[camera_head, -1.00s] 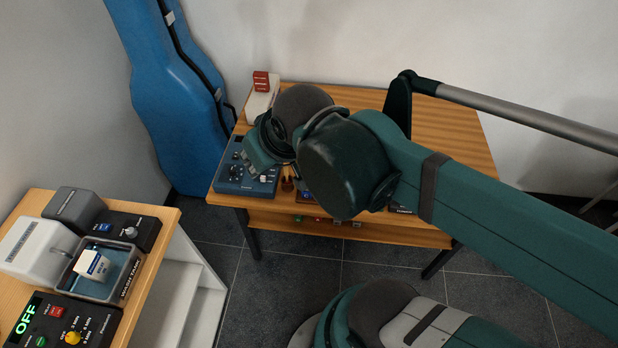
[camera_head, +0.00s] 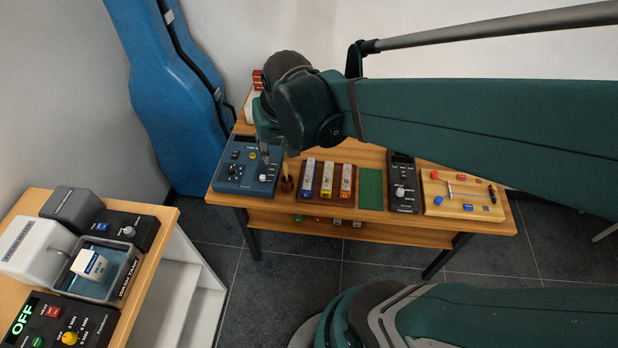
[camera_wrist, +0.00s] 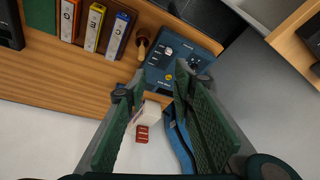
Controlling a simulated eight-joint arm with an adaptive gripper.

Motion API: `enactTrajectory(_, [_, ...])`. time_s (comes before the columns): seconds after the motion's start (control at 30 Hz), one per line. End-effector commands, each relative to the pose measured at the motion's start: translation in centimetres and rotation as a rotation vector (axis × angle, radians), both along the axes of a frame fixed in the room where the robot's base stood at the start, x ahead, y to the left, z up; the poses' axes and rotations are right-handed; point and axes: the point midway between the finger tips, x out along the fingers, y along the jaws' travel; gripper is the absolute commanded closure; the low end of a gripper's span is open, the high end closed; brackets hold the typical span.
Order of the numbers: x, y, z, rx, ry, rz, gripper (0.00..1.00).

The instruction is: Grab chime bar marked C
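Three chime bars stand in a row in a dark reddish-brown rack (camera_head: 318,194) on the wooden table. The bar marked C has a blue end (camera_head: 308,180) and is nearest the blue device; it also shows in the wrist view (camera_wrist: 118,36).
A blue control box (camera_head: 245,172) lies left of the rack, with a small wooden holder (camera_head: 287,184) between them. A green mat (camera_head: 371,188), a dark device (camera_head: 404,190) and a wooden board with small parts (camera_head: 462,196) lie right. A blue instrument case (camera_head: 180,100) stands left.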

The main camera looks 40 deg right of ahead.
Motion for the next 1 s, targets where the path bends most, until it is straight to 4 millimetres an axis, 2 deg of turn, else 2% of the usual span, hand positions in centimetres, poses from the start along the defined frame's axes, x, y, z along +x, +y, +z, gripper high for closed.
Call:
enactTrajectory(0.4, [2.0,-4.0,-4.4,0.043,0.104,-0.138,0.74])
enactTrajectory(1.0, [3.3,-9.8,-11.8,0.104,0.250,-0.334,0.74])
